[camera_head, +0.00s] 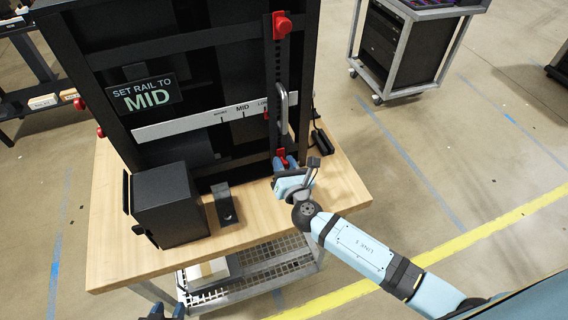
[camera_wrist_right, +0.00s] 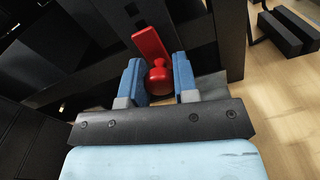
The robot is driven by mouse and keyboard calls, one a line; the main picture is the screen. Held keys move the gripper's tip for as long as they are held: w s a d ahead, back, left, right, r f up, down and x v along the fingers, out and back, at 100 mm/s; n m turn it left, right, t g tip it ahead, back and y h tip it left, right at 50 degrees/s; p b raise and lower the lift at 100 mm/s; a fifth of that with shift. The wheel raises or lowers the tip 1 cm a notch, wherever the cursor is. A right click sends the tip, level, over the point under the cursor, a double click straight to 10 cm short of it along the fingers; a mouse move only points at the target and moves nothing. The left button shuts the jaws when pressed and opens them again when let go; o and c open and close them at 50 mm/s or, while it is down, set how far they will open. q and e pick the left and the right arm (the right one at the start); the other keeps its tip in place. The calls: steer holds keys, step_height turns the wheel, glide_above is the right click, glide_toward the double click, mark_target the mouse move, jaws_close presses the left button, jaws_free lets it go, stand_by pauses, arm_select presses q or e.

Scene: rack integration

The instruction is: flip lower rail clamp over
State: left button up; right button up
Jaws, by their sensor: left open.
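The lower rail clamp (camera_head: 281,155) is red and sits at the bottom of the dark upright rail (camera_head: 271,100) on the rack's right side. In the right wrist view its red lever (camera_wrist_right: 151,44) slants up to the left from a rounded red knob (camera_wrist_right: 159,77). My right gripper (camera_head: 284,163) is at the clamp, and its two blue fingers (camera_wrist_right: 159,80) stand on either side of the knob. The gaps are very small, and I cannot tell whether the fingers press on it. My left gripper (camera_head: 166,312) is open at the bottom edge, low and away from the rack, mostly cut off.
The black rack (camera_head: 105,35) stands on a wooden table (camera_head: 115,245). A red upper clamp (camera_head: 282,25) and a grey handle (camera_head: 283,108) are on the rail. A black box (camera_head: 166,205) and small black bracket (camera_head: 226,205) stand left of my right gripper. The table's right corner is clear.

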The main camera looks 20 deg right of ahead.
jaws_close()
step_height(320, 180, down, 3)
steer(key=b, duration=0.2)
steer(key=shift+r+b, duration=0.1)
steer(key=shift+b, duration=0.25)
steer(key=shift+s, duration=0.1)
steer(key=o, duration=0.9)
jaws_free()
steer(key=shift+c, duration=0.2)
steer(key=shift+r, duration=0.1)
steer(key=shift+s, duration=0.35)
steer(key=s+b, duration=0.1)
steer(key=s, duration=1.2)
steer(key=shift+d+b, duration=0.25)
steer(key=shift+b, duration=0.15)
